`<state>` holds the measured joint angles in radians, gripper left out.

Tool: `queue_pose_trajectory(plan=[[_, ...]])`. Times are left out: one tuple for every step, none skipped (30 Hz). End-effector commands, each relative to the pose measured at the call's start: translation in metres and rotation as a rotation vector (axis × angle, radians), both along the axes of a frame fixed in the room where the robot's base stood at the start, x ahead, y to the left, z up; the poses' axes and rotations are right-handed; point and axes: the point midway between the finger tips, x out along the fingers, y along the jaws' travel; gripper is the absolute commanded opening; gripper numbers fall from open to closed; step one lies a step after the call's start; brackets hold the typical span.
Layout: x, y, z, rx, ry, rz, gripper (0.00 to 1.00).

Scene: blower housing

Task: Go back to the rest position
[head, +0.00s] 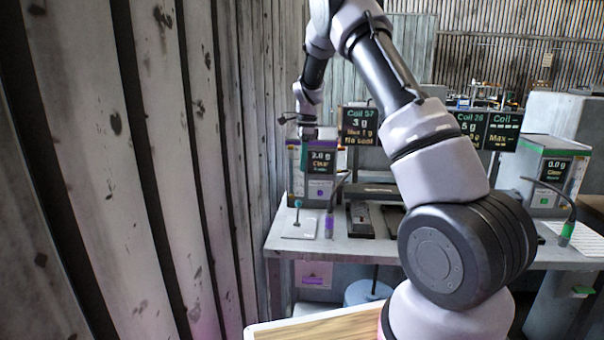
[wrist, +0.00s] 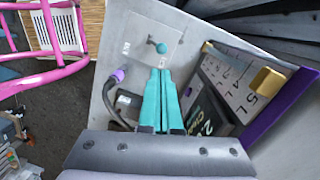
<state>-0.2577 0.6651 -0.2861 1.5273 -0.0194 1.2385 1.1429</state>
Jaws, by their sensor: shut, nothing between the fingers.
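My gripper (head: 303,166) is up at the left of the workbench in the head view, in front of a box with a purple stripe (head: 322,165). In the wrist view its two teal fingers (wrist: 160,72) are together with nothing between them. They point toward a pale plate with a teal knob (wrist: 158,47), which stands on the bench (wrist: 106,97). The box with the purple edge (wrist: 278,108) lies just right of the fingers. I cannot tell exactly how far apart they are.
A purple-tipped hose (head: 329,222), a dark tray (head: 359,219) and dark display signs (head: 361,126) are on or above the bench. A green-striped box (head: 550,172) stands at the right. A grey plank wall (head: 150,170) closes the left side. Pink tubing (wrist: 68,70) shows in the wrist view.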

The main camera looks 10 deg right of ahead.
Motion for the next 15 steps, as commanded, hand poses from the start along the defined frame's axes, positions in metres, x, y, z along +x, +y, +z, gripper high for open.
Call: queue_pose_trajectory(plan=[[0.0,0.0,0.001,0.0,0.0,0.0,0.0],[0.0,0.0,0.001,0.0,0.0,0.0,0.0],[0.0,0.0,0.001,0.0,0.0,0.0,0.0],[0.0,0.0,0.001,0.0,0.0,0.0,0.0],[0.0,0.0,0.001,0.0,0.0,0.0,0.0],[0.0,0.0,0.001,0.0,0.0,0.0,0.0],[0.0,0.0,0.001,0.0,0.0,0.0,0.0],[0.0,0.0,0.001,0.0,0.0,0.0,0.0],[0.0,0.0,0.001,0.0,-0.001,0.001,0.0],[0.0,0.0,0.002,0.001,-0.002,0.002,0.0],[-0.001,-0.001,0.005,0.002,-0.005,0.004,0.0],[-0.003,-0.001,0.009,0.006,-0.012,0.012,0.0],[-0.004,-0.002,0.015,0.01,-0.02,0.021,0.0],[-0.007,-0.003,0.022,0.016,-0.029,0.032,0.0],[-0.012,-0.005,0.033,0.024,-0.046,0.053,0.0]])
